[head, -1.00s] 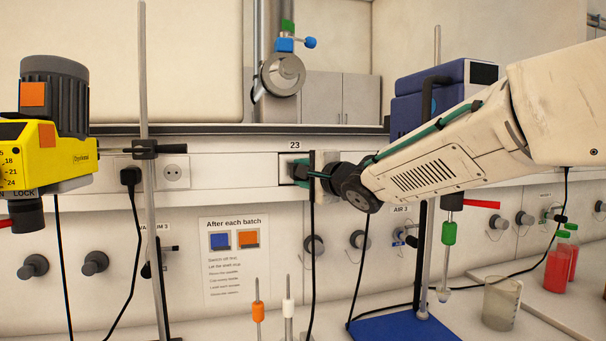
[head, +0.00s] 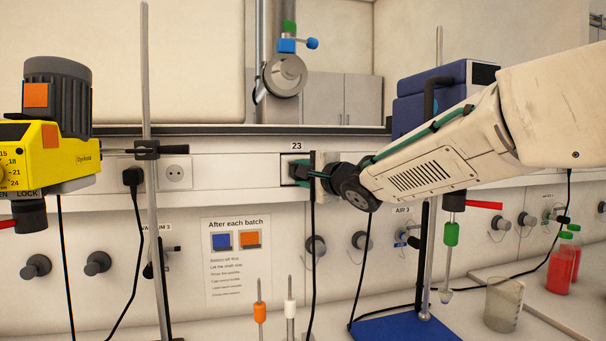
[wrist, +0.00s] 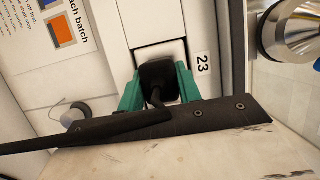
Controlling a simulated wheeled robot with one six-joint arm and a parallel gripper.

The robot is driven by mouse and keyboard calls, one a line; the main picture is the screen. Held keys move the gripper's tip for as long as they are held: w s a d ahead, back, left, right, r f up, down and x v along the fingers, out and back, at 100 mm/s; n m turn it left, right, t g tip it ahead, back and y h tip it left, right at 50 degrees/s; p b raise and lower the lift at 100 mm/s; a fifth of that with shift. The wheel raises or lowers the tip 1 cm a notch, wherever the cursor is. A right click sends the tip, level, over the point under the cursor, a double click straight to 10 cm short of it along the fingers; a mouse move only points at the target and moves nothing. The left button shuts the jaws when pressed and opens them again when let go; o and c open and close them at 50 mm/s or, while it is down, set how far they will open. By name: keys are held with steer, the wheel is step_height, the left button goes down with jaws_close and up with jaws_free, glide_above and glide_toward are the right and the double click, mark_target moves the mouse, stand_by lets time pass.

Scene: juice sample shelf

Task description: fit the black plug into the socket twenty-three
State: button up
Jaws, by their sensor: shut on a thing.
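The black plug (wrist: 160,82) is between the green fingers of my gripper (wrist: 158,92) in the wrist view, with its cable running off to the left. In the head view my gripper (head: 302,172) is at the wall panel, right below the label 23 (head: 296,146). The label also shows in the wrist view (wrist: 202,63), beside the plug. The plug is up against or very close to the socket position under that label. The socket face is hidden behind the plug and fingers, so I cannot tell how deep the plug sits.
Another black plug (head: 131,178) is in the panel at left, beside an empty socket (head: 175,174). A metal stand rod (head: 151,230) and a yellow stirrer (head: 65,160) stand left. A blue stand base (head: 392,329), beaker (head: 503,305) and red bottle (head: 561,268) are right.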

steer(key=shift+w+a, duration=0.15)
steer(key=shift+w, duration=0.4)
steer(key=shift+w+a, duration=0.15)
steer(key=shift+w, duration=0.4)
stand_by(0.6)
steer(key=o, duration=1.3)
steer(key=shift+c, duration=0.2)
